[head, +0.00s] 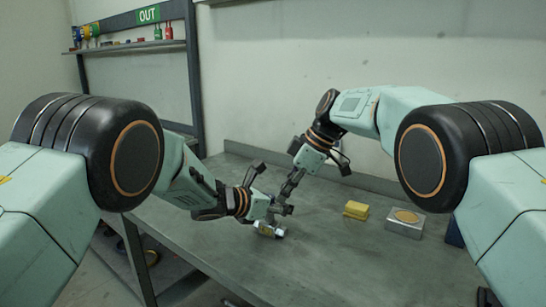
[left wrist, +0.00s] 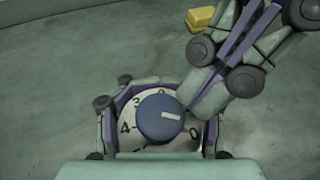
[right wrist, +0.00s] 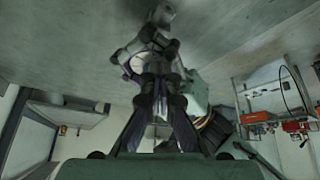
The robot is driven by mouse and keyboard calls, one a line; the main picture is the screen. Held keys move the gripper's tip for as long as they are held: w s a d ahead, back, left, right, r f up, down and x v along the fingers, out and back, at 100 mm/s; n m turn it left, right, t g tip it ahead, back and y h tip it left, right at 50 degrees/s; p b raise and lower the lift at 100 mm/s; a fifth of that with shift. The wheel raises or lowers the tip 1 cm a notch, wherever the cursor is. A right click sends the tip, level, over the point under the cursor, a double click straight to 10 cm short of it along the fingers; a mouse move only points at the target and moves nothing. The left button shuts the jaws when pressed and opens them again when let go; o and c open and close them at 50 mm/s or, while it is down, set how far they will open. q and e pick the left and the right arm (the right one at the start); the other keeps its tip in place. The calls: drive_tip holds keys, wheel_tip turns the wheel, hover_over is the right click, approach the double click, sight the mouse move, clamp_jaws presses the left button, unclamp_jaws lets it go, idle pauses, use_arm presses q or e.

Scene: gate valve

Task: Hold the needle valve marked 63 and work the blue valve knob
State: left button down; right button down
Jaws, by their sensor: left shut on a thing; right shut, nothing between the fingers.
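The needle valve (head: 268,230) is a small pale body low over the grey bench; I cannot read a 63 on it. In the left wrist view its round white dial (left wrist: 132,136) carries numbers, with 3, 4 and 0 readable. The blue knob (left wrist: 160,119) sits on the dial and has a white pointer bar. My left gripper (left wrist: 158,136) is shut around the valve, a finger on each side. My right gripper (left wrist: 200,108) is shut and empty, its tips at the knob's upper right edge. I cannot tell whether they touch it. The right wrist view shows the dial only partly.
A yellow block (head: 356,210) and a grey block with a tan round top (head: 404,223) stand on the bench (head: 330,255) to the right. A dark blue thing (head: 455,232) is farther right. A shelf (head: 130,46) with an OUT sign is at the back left.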

drive_tip(key=shift+s+d, duration=0.15)
drive_tip(key=shift+d, duration=0.1)
wheel_tip(320, 180, up, 6)
idle(0.6)
drive_tip(key=shift+s, duration=0.1)
drive_tip(key=shift+f, duration=3)
drive_tip(key=shift+w+a, duration=0.25)
drive_tip(key=shift+a, duration=0.2)
drive_tip(key=shift+d, duration=0.1)
